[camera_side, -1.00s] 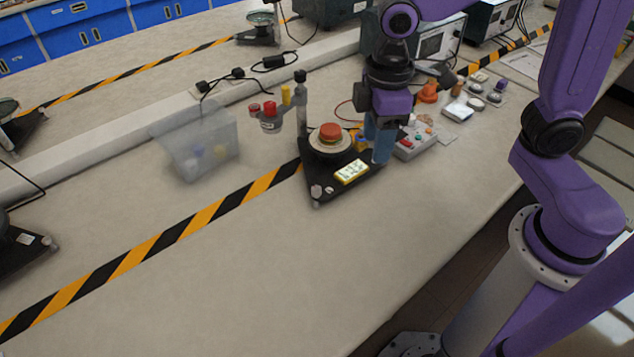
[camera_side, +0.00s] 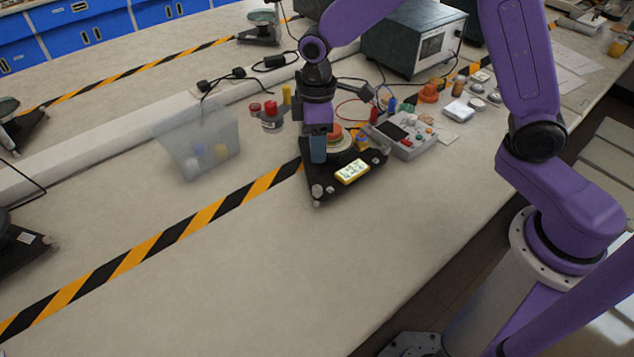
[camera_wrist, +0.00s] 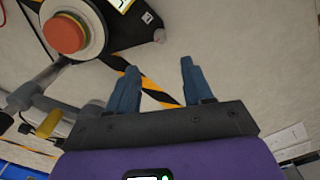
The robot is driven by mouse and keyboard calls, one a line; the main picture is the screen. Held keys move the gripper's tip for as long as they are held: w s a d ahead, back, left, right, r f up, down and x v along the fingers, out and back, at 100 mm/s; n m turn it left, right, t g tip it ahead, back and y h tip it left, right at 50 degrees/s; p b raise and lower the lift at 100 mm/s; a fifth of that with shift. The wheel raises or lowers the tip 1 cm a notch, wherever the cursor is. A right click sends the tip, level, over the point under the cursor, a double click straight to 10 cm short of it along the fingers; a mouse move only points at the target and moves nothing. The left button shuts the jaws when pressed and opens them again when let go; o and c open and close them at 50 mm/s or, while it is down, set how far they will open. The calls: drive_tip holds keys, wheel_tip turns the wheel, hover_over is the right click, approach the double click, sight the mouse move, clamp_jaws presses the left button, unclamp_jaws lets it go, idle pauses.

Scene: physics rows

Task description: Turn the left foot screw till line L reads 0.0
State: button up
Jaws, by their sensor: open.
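A black triangular base (camera_side: 322,178) stands on the bench and carries a round plate with a red top (camera_side: 336,131). A small silver foot screw (camera_side: 318,190) is at its front corner, and a knob (camera_wrist: 158,36) shows at a base corner in the wrist view. A yellow-framed readout (camera_side: 352,172) lies on the base; its text is too small to read. My gripper (camera_side: 318,160) is over the left side of the base and partly hides it. In the wrist view my gripper (camera_wrist: 158,66) is open, with bare bench and striped tape between its blue fingers.
A clear bin (camera_side: 182,155) with small items stands to the left. Red and yellow parts (camera_side: 271,116) are behind my gripper. A grey control box (camera_side: 405,140) and several small items are to the right. The front bench is clear; striped tape (camera_side: 180,232) crosses it.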

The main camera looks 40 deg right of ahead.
sight(317, 188)
wheel_tip(317, 188, down, 12)
drive_tip(key=shift+f, duration=0.2)
idle(0.4)
clamp_jaws()
